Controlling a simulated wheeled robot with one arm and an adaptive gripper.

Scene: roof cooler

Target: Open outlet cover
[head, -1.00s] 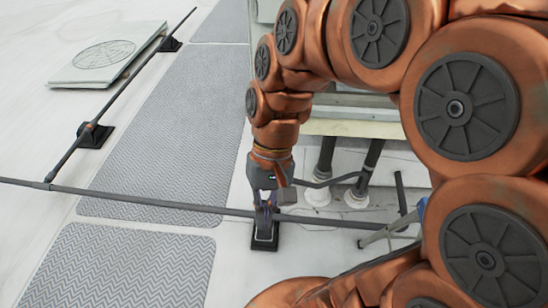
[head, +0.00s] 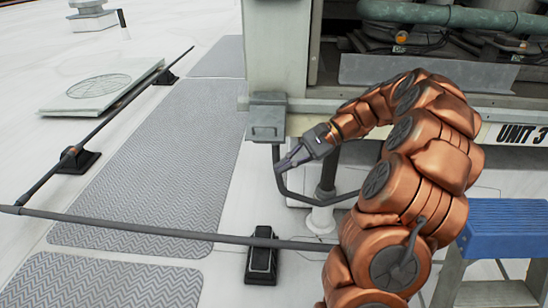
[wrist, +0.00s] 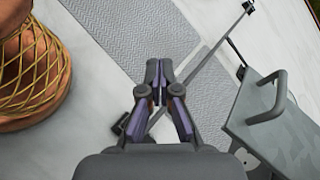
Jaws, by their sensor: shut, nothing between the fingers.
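The outlet cover (head: 268,118) is a small grey box on the lower corner of the large unit in the head view. Its lid appears down and closed. In the wrist view a grey box with a curved handle (wrist: 268,108), probably this cover, is at the right. My gripper (head: 281,169) is below the cover in the head view, pointing down and left, apart from it. In the wrist view its fingertips (wrist: 159,70) are together with nothing between them, left of the grey box.
A dark conduit (head: 282,188) runs down from the cover. A long thin pipe (head: 160,231) crosses the roof on black support blocks (head: 262,258). A blue-topped step (head: 505,225) stands at the right. Patterned walkway mats (head: 160,170) lie flat at the left.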

